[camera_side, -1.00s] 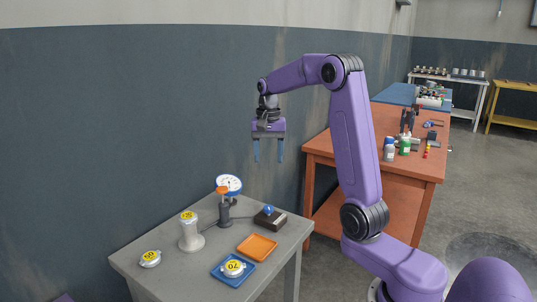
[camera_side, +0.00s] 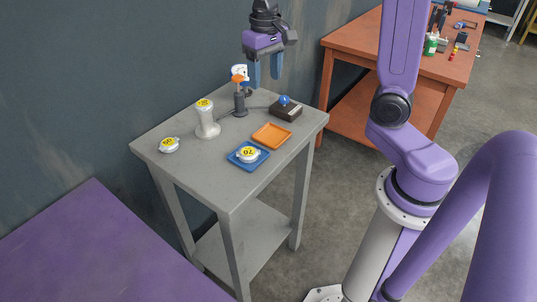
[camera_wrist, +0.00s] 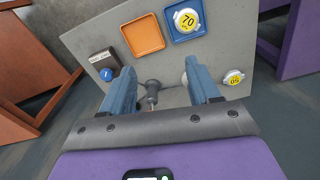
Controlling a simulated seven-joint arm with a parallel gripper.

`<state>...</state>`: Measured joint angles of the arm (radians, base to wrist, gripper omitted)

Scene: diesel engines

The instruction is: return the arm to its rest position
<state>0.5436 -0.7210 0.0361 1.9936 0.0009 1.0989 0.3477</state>
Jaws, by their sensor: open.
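My gripper (camera_side: 264,80) hangs pointing down above the back of the small grey table (camera_side: 225,185), in front of the dark wall. Its two blue fingers are apart with nothing held between them. In the side view they are close to the dial gauge stand (camera_side: 240,104) and the dark box with a blue button (camera_side: 286,109), but the exact height gap is unclear. In the wrist view my gripper (camera_wrist: 163,82) shows both fingers spread, with the gauge stand's dark post between them beyond. The top of my arm is cut off in the side view.
A blue tray (camera_side: 236,160) holds a cap marked 70 (camera_side: 248,154). An orange tray (camera_side: 267,142) is empty. Another cap (camera_side: 169,145) lies at the table's left, and one sits on a white pedestal (camera_side: 208,125). An orange workbench (camera_side: 345,45) stands behind right.

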